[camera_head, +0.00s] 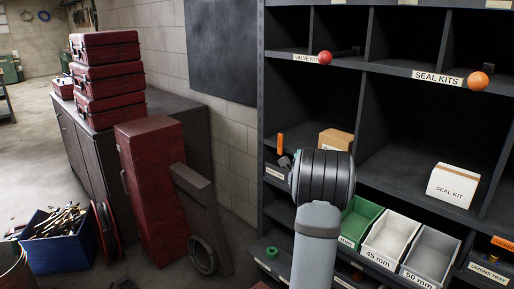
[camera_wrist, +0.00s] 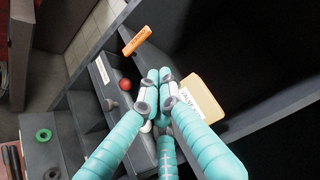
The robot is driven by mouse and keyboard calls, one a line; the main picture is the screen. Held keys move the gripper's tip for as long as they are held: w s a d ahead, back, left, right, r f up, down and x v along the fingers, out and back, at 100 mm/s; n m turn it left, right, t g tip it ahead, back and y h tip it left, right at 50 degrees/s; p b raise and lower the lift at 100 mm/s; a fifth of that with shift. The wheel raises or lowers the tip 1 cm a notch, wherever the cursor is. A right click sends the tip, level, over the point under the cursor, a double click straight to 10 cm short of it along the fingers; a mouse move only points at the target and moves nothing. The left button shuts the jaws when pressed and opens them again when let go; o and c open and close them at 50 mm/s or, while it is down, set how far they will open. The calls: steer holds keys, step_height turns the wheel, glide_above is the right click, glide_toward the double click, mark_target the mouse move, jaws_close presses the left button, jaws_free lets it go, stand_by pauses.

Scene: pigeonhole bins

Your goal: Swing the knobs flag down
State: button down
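An orange flag (camera_head: 280,143) stands upright at the front edge of a left pigeonhole in the head view. In the wrist view the orange flag (camera_wrist: 136,41) shows above my fingertips with lettering too small to read. My gripper (camera_wrist: 159,82) has teal fingers with their tips drawn together and nothing visible between them. It is below the flag in the wrist picture, with a gap between them. In the head view my wrist hides most of the gripper. A red ball (camera_wrist: 125,85) shows left of the fingertips.
A cardboard box (camera_head: 336,139) sits in the pigeonhole close to my gripper; it also shows in the wrist view (camera_wrist: 203,99). A red knob (camera_head: 325,58) and an orange knob (camera_head: 478,81) stick out above. Green (camera_head: 357,221), white and grey trays sit at right.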

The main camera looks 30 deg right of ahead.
mark_target(280, 144)
steer(key=w+a+p+x, duration=0.1)
steer(key=p+x, duration=0.4)
steer(key=x, duration=0.7)
steer(key=shift+w+a+p, duration=0.3)
steer(key=shift+w+a, duration=0.05)
steer(key=shift+w, duration=0.1)
steer(key=shift+r, duration=0.15)
